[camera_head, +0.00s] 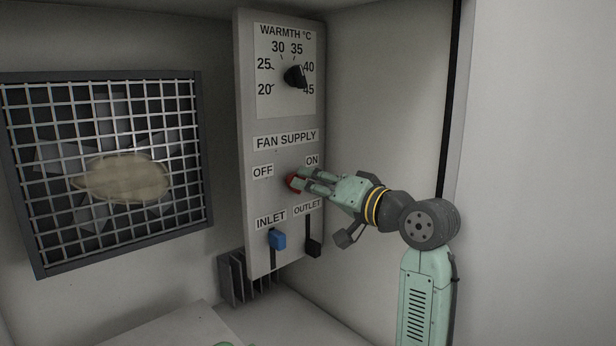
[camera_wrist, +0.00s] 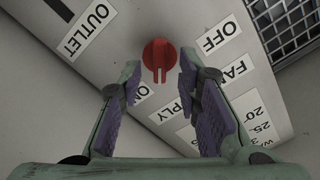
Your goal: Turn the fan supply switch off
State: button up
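The fan supply switch is a red rotary knob (camera_head: 291,181) on the grey control panel (camera_head: 258,205), between the OFF label (camera_head: 263,171) and the ON label (camera_head: 312,160). Contact is not visible.
Above is the black warmth dial (camera_head: 295,76). Below are the blue inlet slider (camera_head: 277,239) and the black outlet slider (camera_head: 313,247), close under my gripper. A fan grille (camera_head: 105,260) is at the left. A pale wall is at the right.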

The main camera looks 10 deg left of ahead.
jog(key=shift+x, duration=0.8)
jog(key=shift+c, duration=0.3)
grip_shut()
